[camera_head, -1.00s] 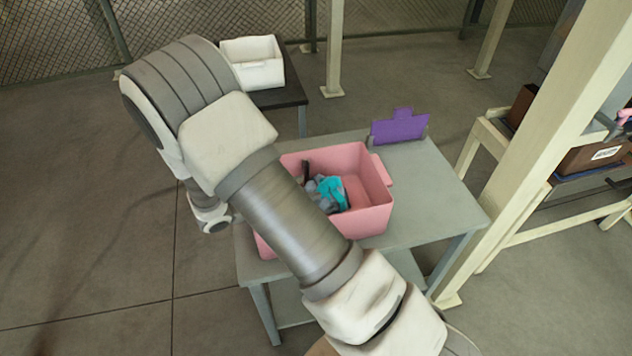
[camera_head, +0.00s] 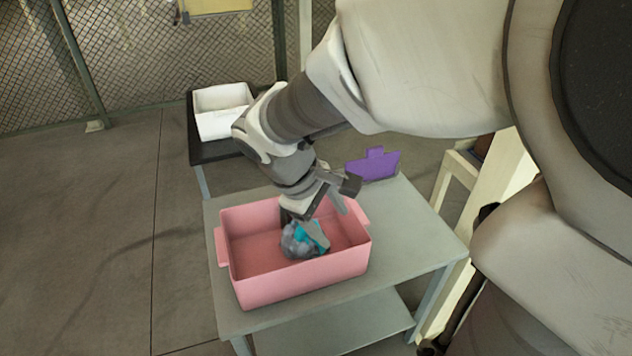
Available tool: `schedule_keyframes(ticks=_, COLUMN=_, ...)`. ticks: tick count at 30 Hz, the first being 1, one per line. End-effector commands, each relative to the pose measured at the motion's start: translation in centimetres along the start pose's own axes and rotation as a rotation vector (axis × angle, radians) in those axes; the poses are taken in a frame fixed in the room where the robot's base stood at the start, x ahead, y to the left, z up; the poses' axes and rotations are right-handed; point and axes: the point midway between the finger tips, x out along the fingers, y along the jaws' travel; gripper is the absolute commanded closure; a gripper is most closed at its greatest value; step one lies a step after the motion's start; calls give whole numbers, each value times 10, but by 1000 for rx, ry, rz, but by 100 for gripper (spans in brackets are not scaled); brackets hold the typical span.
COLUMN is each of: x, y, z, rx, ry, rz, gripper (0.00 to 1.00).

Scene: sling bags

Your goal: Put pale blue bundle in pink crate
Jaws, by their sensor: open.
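The pink crate (camera_head: 300,287) stands on a grey table. Inside it, a crumpled grey-blue and bright cyan bundle (camera_head: 297,243) lies right of the middle. I cannot tell whether this is one bundle or two touching each other, and no separate pale blue bundle shows elsewhere. My gripper (camera_head: 305,224) is open and points down into the crate, directly at the bundle. Its fingers overlap the bundle's upper part in the picture, and I cannot tell whether they touch it.
A purple holder (camera_head: 373,164) stands at the table's (camera_head: 420,222) back edge, right of the crate. A white bin (camera_head: 222,110) sits on a black table behind. A pale post stands to the right. The table's right side is clear.

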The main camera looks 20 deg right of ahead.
Motion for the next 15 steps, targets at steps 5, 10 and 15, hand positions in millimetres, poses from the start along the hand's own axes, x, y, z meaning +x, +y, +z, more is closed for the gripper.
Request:
schedule_keyframes(ticks=5, x=-39, y=-8, z=26, rx=258, ry=189, rz=-82, gripper=31)
schedule_keyframes(ticks=10, x=-65, y=-20, z=45, rx=480, ry=344, rz=-164, gripper=31)
schedule_keyframes(ticks=15, x=-84, y=-31, z=57, rx=640, ry=464, rz=-226, gripper=31)
